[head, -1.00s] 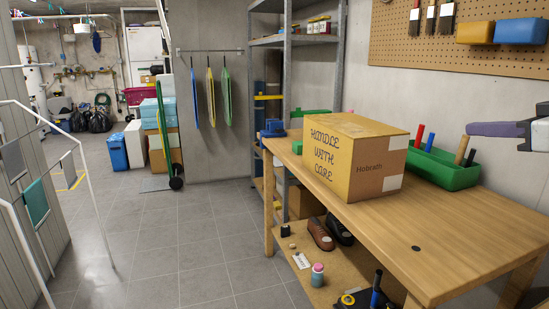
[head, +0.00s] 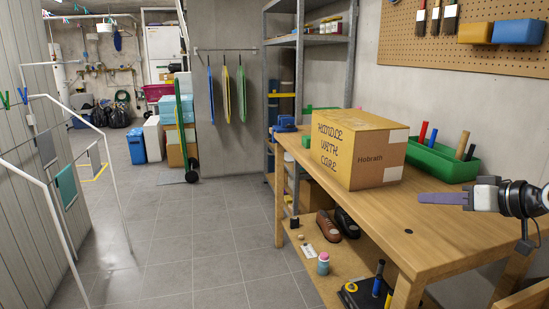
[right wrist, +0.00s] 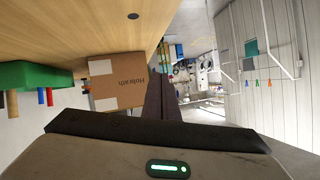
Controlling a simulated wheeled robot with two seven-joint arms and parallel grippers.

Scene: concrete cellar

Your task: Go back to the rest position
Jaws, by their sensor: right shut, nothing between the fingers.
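My right gripper (head: 424,198) comes in from the right edge of the head view, with its grey-purple fingers pointing left. Its fingers are closed together and hold nothing. It appears over the right part of the wooden workbench (head: 440,248), in front of the green tray and apart from the cardboard box. In the right wrist view the closed fingers (right wrist: 160,98) point away from the camera, with the bench at upper left. My left gripper is in neither view.
A cardboard box (head: 360,150) marked "Handle with care" and a green tray (head: 455,168) with tools stand on the workbench. Shoes (head: 328,226) lie on the shelf below. A white drying rack (head: 105,180) stands at left. The tiled floor (head: 190,240) between is clear.

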